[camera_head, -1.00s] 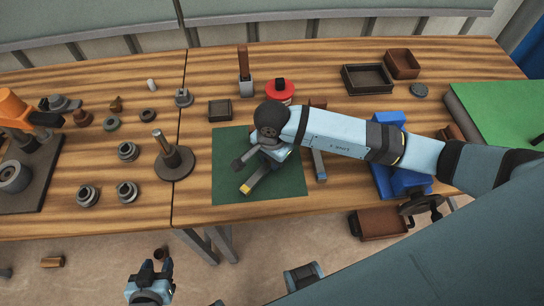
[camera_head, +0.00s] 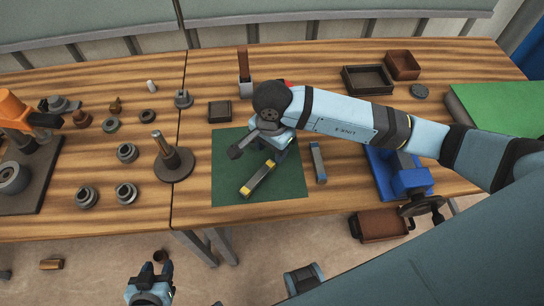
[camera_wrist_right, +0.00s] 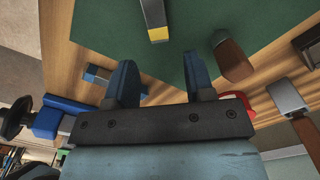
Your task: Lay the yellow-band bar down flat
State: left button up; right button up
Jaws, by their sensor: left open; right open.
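The yellow-band bar (camera_head: 258,179) is grey with yellow near both ends. It lies flat and slantwise on the green mat (camera_head: 225,193). In the right wrist view one yellow-banded end of the bar (camera_wrist_right: 155,15) shows beyond the fingertips. My right gripper (camera_head: 260,150) is just behind the bar's far end, open and empty, apart from the bar. Its two fingers (camera_wrist_right: 158,65) stand wide apart in the wrist view. My left gripper (camera_head: 152,270) is open and empty, low at the front, over the floor.
A blue-and-grey bar (camera_head: 318,163) lies at the mat's right edge. A blue vise (camera_head: 408,182) is further right. A hammer (camera_head: 245,75) and small tray (camera_head: 220,110) are behind the mat. A rod on a round base (camera_head: 174,163) stands left.

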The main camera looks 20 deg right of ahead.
notch_tip(320, 180, up, 6)
jog(key=shift+r, duration=0.25)
jog(key=shift+s+f, duration=0.1)
dwell(0.4)
